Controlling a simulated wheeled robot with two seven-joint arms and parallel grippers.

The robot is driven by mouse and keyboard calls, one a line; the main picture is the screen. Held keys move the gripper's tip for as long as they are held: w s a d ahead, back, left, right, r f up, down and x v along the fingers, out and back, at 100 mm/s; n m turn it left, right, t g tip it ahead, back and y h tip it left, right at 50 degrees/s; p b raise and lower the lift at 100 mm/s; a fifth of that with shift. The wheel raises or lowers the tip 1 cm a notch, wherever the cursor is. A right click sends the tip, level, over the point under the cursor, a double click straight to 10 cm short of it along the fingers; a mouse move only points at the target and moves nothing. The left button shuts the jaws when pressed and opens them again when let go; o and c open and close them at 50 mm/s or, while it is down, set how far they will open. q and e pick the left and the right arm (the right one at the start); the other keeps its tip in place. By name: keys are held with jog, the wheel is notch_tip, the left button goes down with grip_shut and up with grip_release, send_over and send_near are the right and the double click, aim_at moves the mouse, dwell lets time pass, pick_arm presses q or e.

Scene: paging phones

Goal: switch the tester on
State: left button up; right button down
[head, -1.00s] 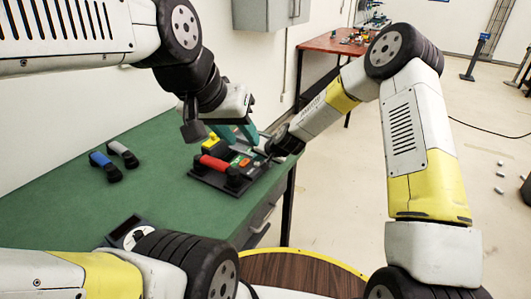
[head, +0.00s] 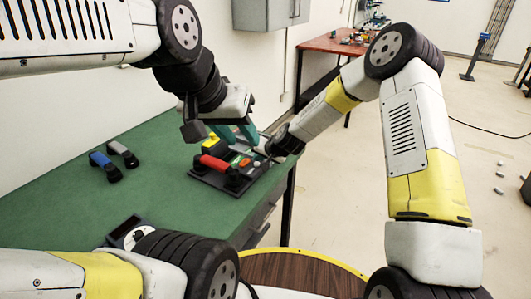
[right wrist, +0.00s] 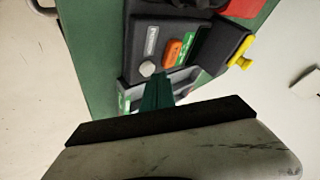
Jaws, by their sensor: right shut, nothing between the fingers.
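In the right wrist view, a black box that looks like the tester (right wrist: 148,22) carries an orange switch (right wrist: 173,50) beside a green label and a round silver knob (right wrist: 147,69). In the head view the small orange part (head: 245,162) shows on the black board. My right gripper (right wrist: 158,78) has its teal fingers shut and empty, close to the box beside the knob and just short of the orange switch; whether they touch is unclear. My left gripper (head: 236,136) hangs above the board, fingers apart, with nothing visible between them.
A red handset (head: 214,163) and a yellow part (head: 210,143) sit on the board. Blue (head: 101,160) and grey (head: 122,150) handsets lie left on the green bench (head: 60,215). A black holder (head: 125,230) stands near the front. The middle of the bench is clear.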

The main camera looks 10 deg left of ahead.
aim_at(258, 164)
jog(key=shift+f, duration=0.1)
dwell(0.4)
jog(key=shift+f, duration=0.35)
jog(key=shift+r, duration=0.45)
jog(key=shift+r, duration=3.05)
